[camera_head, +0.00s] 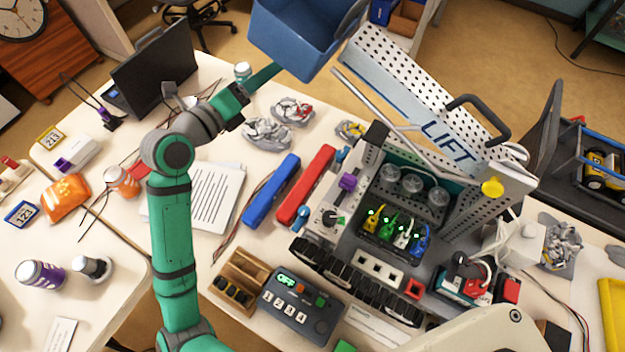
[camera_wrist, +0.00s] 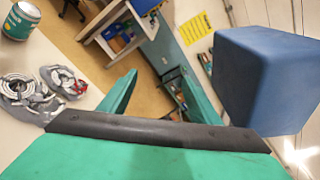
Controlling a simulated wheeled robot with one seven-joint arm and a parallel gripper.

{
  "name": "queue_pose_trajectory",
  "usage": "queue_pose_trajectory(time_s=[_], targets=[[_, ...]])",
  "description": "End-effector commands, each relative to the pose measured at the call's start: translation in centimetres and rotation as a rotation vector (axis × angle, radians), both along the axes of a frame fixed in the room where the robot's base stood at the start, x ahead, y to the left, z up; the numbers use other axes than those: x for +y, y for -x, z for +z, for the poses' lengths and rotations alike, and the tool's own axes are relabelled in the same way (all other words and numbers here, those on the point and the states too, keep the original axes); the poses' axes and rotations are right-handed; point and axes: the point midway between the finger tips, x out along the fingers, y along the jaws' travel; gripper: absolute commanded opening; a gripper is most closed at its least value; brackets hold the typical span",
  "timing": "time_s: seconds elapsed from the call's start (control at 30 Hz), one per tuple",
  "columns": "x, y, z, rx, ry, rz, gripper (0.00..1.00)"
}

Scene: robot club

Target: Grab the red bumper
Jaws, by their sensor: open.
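The red bumper (camera_head: 306,186) is a long red bar lying flat on the white table, left of the grey robot with the LIFT panel. A similar blue bar (camera_head: 271,190) lies parallel beside it on the left. My gripper (camera_head: 262,77) is above the far part of the table, well beyond the bumper and apart from it. In the wrist view my gripper (camera_wrist: 158,92) has its two green fingers spread, with nothing between them. The red bumper does not show in the wrist view.
A blue bin (camera_head: 300,38) is close to my gripper; in the wrist view the blue bin (camera_wrist: 262,85) is right of the fingers. Wrapped parts (camera_head: 268,133) lie beyond the bars. The LIFT robot (camera_head: 455,150) stands close on the bumper's right. A control box (camera_head: 300,302) lies nearer.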

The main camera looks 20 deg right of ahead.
Motion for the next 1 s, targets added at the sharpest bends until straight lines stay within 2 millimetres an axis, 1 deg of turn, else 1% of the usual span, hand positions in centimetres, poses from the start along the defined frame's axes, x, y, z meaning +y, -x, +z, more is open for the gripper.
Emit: queue_pose_trajectory(time_s=[0.03, 0.2, 0.27, 0.37, 0.4, 0.47, 0.5, 0.6, 0.7, 0.83, 1.0], targets=[[-1.2, 0.6, -0.5, 0.009, -0.048, -0.035, 0.57], [-5.1, 3.1, -3.1, 0.047, -0.225, -0.16, 0.57], [-6.3, 4.2, -4.3, 0.063, -0.304, -0.209, 0.57], [-8.0, 6.4, -6.7, 0.092, -0.468, -0.298, 0.57], [-8.6, 7.5, -7.8, 0.105, -0.547, -0.339, 0.57], [-9.0, 9.2, -9.6, 0.122, -0.683, -0.399, 0.57], [-9.0, 10.2, -10.8, 0.134, -0.774, -0.435, 0.57], [-8.1, 12.1, -12.9, 0.157, -0.983, -0.5, 0.57], [-6.8, 13.4, -14.2, 0.171, -1.152, -0.539, 0.57], [-5.3, 14.1, -14.9, 0.182, -1.299, -0.56, 0.57], [-4.4, 14.4, -15.6, 0.19, -1.379, -0.569, 0.57]])
